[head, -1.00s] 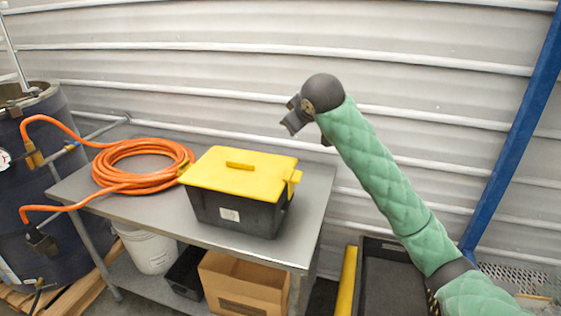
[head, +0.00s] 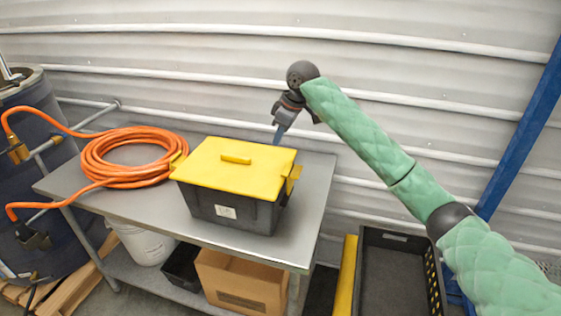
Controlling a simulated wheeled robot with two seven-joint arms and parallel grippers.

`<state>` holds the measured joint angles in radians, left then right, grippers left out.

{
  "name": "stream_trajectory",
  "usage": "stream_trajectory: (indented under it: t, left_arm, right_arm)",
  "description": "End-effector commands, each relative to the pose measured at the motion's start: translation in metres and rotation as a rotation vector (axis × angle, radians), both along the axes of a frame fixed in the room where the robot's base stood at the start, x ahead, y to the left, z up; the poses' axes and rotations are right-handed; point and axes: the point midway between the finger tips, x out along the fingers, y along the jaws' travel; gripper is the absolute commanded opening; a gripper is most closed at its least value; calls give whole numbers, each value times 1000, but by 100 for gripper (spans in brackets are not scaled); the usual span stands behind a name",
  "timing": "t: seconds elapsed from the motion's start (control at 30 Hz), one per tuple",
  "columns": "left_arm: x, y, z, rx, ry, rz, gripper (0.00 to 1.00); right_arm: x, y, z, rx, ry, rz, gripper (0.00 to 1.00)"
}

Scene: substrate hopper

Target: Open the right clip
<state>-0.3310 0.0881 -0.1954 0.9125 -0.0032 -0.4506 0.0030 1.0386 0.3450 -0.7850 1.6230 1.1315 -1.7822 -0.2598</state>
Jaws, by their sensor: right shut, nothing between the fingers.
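A dark grey hopper box (head: 237,211) with a yellow lid (head: 220,168) stands on the metal table. A yellow handle (head: 236,160) lies on top of the lid. The right clip (head: 293,179) is a yellow tab at the lid's right edge; it appears to stick outward. A left clip (head: 178,160) shows at the lid's left edge. My right gripper (head: 277,137) points down above and behind the lid's right rear corner, apart from the clip. It is shut and empty. My left gripper is not in view.
An orange hose coil (head: 128,176) lies left of the box on the table (head: 313,214). A cardboard box (head: 241,284) and a white bucket (head: 143,244) are on the lower shelf. A black crate (head: 396,241) stands right of the table. A corrugated wall rises behind.

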Motion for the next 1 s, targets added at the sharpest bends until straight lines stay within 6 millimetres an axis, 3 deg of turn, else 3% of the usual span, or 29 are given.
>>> stream_trajectory:
  t: [0.17,0.63,1.0]
  left_arm:
    - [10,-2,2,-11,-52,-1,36]
    - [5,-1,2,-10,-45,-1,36]
    - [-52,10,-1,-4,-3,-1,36]
  right_arm:
    - [-1,-1,0,-8,-6,29,0]
    - [0,1,-4,-9,-8,35,0]
    - [4,16,-45,-9,-7,36,0]
